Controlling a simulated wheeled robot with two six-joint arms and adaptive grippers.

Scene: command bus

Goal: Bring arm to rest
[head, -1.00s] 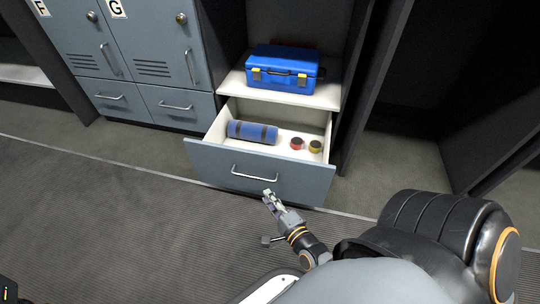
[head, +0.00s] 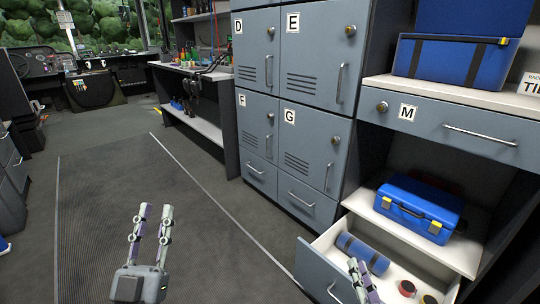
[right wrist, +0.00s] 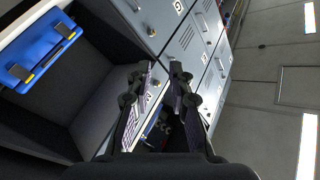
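My left gripper (head: 156,208) is at the lower left of the head view, pointing up over the dark floor mat. Its two fingers are apart with nothing between them. My right gripper (head: 365,268) is at the bottom of the head view, in front of the open drawer (head: 318,272), its base cut off by the picture edge. I cannot tell whether it touches the drawer. In the right wrist view, its fingers (right wrist: 164,68) stand apart with an empty gap, facing grey lockers (right wrist: 184,38).
A blue toolbox (head: 420,205) sits on the shelf above. Lockers (head: 310,140) stand behind; the floor mat (head: 100,200) at left is clear.

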